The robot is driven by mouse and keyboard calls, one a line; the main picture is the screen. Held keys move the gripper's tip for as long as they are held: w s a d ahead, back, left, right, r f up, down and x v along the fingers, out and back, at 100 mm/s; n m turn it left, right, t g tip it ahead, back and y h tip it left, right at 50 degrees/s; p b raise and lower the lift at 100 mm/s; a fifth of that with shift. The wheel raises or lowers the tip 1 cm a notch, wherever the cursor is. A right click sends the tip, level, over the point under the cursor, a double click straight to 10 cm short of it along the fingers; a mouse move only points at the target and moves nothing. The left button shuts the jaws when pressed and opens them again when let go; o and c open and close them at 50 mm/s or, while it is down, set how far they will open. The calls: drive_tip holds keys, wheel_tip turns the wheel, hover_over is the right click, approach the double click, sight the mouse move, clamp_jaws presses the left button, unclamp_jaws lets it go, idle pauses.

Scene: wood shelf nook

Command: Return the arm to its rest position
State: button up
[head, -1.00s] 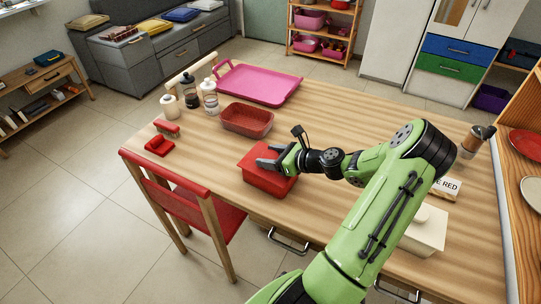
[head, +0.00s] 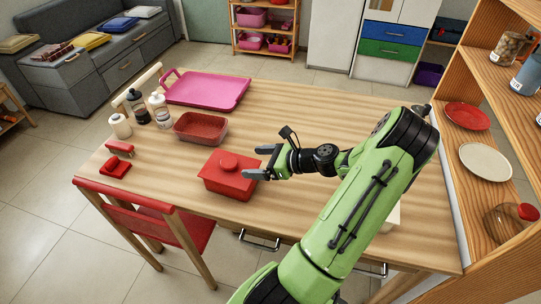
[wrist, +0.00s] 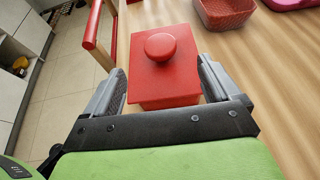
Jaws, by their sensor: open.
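My green arm reaches out over the wooden table (head: 285,110). My gripper (head: 256,162) is open and empty at its end. In the head view its fingers point left, beside the right edge of a red lidded box (head: 229,176) with a round knob. In the wrist view the red box (wrist: 163,75) shows just beyond and between the two spread fingers. I cannot tell whether a finger touches it.
A red open container (head: 201,127), a pink tray (head: 207,88) and several bottles (head: 138,107) stand on the table's far left part. A red chair (head: 150,215) is at the near left edge. A wooden shelf with plates (head: 485,161) stands at the right.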

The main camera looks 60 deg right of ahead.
drive_tip(key=p+v, duration=0.1)
drive_tip(key=v, duration=0.4)
drive_tip(key=shift+s+r, duration=0.15)
drive_tip(key=shift+s, duration=0.05)
drive_tip(key=w+a+r+n+g+p, duration=0.1)
drive_tip(key=w+a+r+n+g, duration=0.1)
drive_tip(key=a+r+n+g, duration=0.55)
drive_tip(key=w+a+r+n+g+p, duration=0.2)
drive_tip(key=w+a+n, duration=0.1)
drive_tip(key=a+n, duration=0.85)
drive_tip(key=s+a+r+n+t+h+p, duration=0.1)
drive_tip(key=s+a+r+n+t+h, duration=0.1)
drive_tip(key=s+a+r+n, duration=0.8)
drive_tip(key=s+r+n+h, duration=0.1)
drive_tip(key=n, duration=0.3)
drive_tip(key=shift+a+h+p, duration=0.3)
drive_tip(key=shift+a+p, duration=0.05)
drive_tip(key=shift+p, duration=0.05)
